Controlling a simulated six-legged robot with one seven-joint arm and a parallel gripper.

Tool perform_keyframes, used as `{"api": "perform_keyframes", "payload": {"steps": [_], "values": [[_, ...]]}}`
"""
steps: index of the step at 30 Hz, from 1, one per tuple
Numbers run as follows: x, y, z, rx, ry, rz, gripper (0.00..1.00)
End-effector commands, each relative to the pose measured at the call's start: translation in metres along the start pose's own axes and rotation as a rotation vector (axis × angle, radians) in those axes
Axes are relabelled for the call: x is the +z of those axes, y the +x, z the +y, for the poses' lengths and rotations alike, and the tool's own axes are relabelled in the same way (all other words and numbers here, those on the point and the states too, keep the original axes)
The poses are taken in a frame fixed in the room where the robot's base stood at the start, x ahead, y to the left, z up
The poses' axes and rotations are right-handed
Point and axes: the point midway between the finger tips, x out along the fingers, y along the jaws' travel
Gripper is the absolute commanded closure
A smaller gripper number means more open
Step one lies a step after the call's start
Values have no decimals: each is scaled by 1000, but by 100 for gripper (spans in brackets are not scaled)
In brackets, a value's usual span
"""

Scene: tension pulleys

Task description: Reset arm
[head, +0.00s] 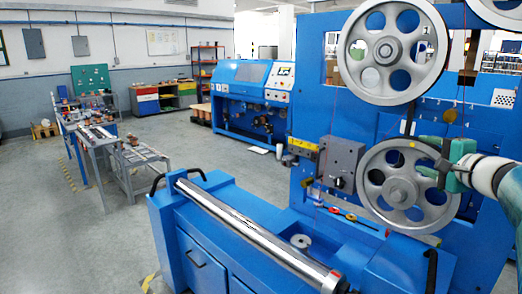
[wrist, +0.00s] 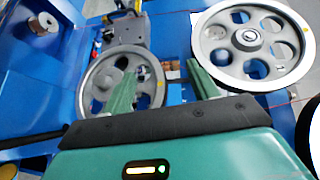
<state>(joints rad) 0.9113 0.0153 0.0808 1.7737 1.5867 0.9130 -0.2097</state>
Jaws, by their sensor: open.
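My gripper (head: 432,160) reaches in from the right in the head view, in front of the lower grey pulley wheel (head: 372,178) of the blue machine. In the wrist view its two green fingers (wrist: 162,82) stand apart with nothing held between them. One spoked wheel (wrist: 84,88) lies behind the left finger and another wheel (wrist: 208,62) behind the right finger. The upper pulley wheel (head: 354,52) shows whole in the head view. I cannot tell whether a finger touches a wheel.
The blue machine (head: 309,120) fills the right side, with a grey block (head: 341,160) and a long steel roller (head: 240,225) below. Thin red lines run near the wheels. A second blue machine (head: 226,105), benches (head: 98,140) and open grey floor (head: 60,240) lie left.

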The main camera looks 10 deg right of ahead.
Motion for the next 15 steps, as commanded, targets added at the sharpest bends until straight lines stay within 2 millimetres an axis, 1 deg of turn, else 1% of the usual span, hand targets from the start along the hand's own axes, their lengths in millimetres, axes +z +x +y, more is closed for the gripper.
{"api": "perform_keyframes", "payload": {"steps": [1,2,4,5,6,8,9,11,12,14,15], "values": [[23,4,4,33,-29,-35,41],[36,5,7,56,-49,-56,41],[74,7,19,122,-105,-115,41],[92,7,24,154,-134,-144,41],[118,6,33,199,-179,-185,41],[157,0,50,271,-254,-250,41],[182,-7,61,320,-309,-293,41],[218,-20,80,391,-401,-357,41],[240,-31,93,439,-468,-400,41],[269,-50,114,507,-573,-459,41],[286,-64,127,549,-647,-496,41]]}}
